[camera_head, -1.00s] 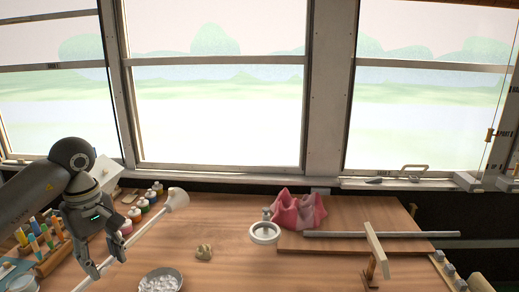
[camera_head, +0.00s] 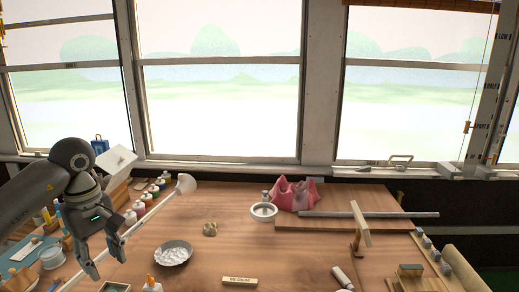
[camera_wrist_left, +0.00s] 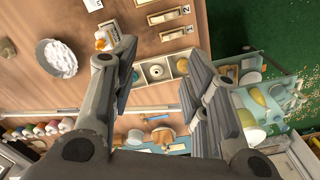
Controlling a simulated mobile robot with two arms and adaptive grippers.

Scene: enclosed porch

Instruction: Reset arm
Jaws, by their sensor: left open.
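My left gripper (camera_head: 108,262) hangs over the left part of the wooden table (camera_head: 215,250), with its fingers pointing down. It is open, and nothing is between its fingers. In the left wrist view, its two fingers (camera_wrist_left: 165,85) stand wide apart above a white compartment tray (camera_wrist_left: 158,72) near the table's edge. My right gripper is in neither view.
A bowl of white pieces (camera_head: 173,253) stands right of my left gripper. A long pale rod with a knob (camera_head: 186,184) passes behind it. Several paint bottles (camera_head: 140,207) line the left back. A pink cloth (camera_head: 293,194) and a grey bar (camera_head: 370,214) lie farther right.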

